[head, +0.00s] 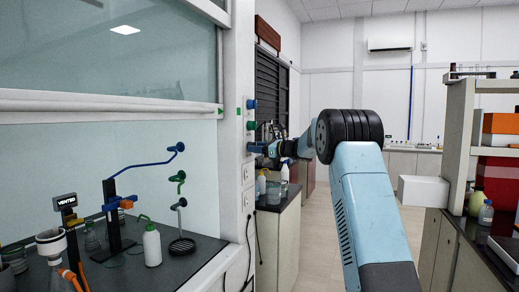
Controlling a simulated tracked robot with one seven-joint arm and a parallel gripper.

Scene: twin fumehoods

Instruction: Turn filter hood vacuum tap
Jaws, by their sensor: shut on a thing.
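The hood's front post carries a column of taps. A blue knob (251,103) is at the top and a green knob (251,126) is below it. My gripper (256,148) reaches the post from the right, just below the green knob. It is shut on a tap there, which its jaws mostly hide. The tap's angle is too small and covered to read.
Inside the hood on the left are a white wash bottle (151,245), a dark stand (112,215), and a white filter funnel (50,240) with orange tubing. The sash (110,105) is raised above them. A shelf (458,135) stands at the right; floor between is clear.

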